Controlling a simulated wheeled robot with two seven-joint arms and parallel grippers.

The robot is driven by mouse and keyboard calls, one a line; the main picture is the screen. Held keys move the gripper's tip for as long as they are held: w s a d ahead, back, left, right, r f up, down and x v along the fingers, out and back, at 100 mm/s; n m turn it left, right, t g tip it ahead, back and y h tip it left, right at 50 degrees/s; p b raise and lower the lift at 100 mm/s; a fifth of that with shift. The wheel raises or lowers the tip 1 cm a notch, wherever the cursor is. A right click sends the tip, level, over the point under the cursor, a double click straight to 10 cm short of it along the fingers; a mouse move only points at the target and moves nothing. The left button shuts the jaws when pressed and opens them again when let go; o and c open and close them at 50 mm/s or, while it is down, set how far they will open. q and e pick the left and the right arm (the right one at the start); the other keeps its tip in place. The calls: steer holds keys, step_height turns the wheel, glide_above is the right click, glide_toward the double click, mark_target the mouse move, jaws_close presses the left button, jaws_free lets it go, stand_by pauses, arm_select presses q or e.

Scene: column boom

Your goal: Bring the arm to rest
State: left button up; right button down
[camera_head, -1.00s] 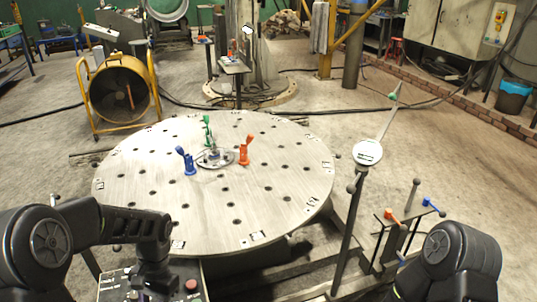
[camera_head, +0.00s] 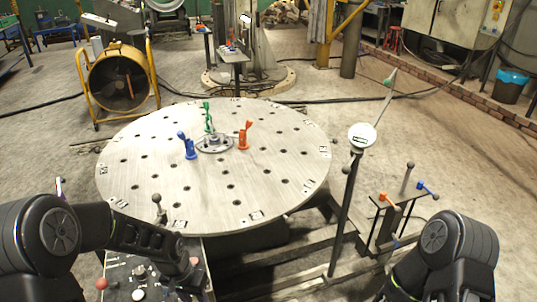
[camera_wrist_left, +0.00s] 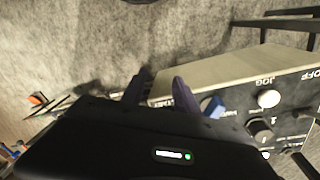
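My left arm comes in from the left in the head view, over a control box (camera_head: 150,291); its gripper is hard to make out there. In the left wrist view, my left gripper (camera_wrist_left: 160,84) shows two dark fingertips with a gap between them and nothing held. The fingertips are beside the control box (camera_wrist_left: 205,76), close to its blue knob (camera_wrist_left: 213,105); I cannot tell whether they touch. The box also has a white button (camera_wrist_left: 268,99) and a black knob (camera_wrist_left: 260,131). My right arm shows at the bottom right; its gripper is out of frame.
A round steel table (camera_head: 215,190) with holes carries blue (camera_head: 187,147), green (camera_head: 208,117) and orange (camera_head: 244,136) handles. A post with a white dial (camera_head: 362,135) and slanted pointer stands to its right. A stand with orange and blue levers (camera_head: 403,197) is farther right. A fan (camera_head: 118,80) stands behind.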

arm_select(q)
steer(key=s+d+f+n+t+h, duration=0.2)
steer(key=s+d+f, duration=0.4)
steer(key=d+f, duration=0.25)
steer(key=s+d+f+n, duration=0.1)
steer(key=s+d+f, duration=0.1)
steer(key=s, duration=0.4)
steer(key=s+d+f+n+g, duration=0.1)
steer(key=s+f, duration=0.1)
steer(key=s, duration=0.5)
steer(key=shift+d+f+g+h, duration=0.2)
steer(key=shift+d+g+h, duration=0.1)
steer(key=shift+d+h, duration=0.1)
